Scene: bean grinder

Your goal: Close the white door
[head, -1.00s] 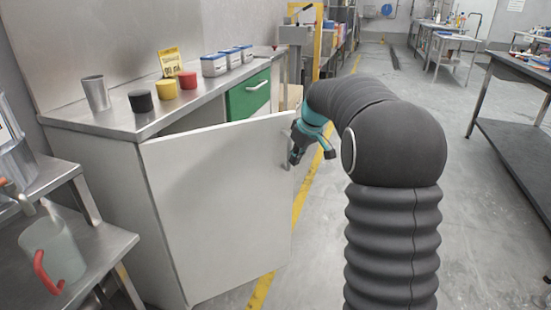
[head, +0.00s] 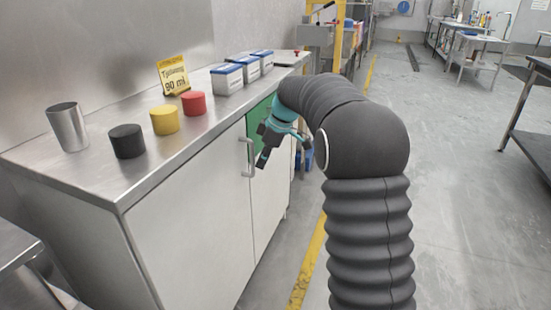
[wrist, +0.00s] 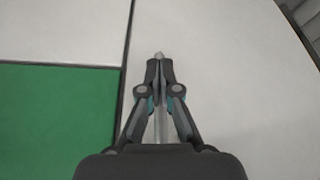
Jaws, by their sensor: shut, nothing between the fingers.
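The white door (head: 190,235) lies along the cabinet front in the head view, looking flush or nearly so with the panel beside it. Its metal handle (head: 247,158) stands upright near the door's far edge. My gripper (head: 270,162) is shut and empty, just right of the handle in the head view. In the wrist view my gripper (wrist: 159,65) points at the white door (wrist: 225,85), with a piece of the metal handle showing behind the fingers. A dark seam separates the door from the green drawer (wrist: 55,120). Whether the fingers touch the door cannot be told.
Floor (head: 455,190) on the right is free.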

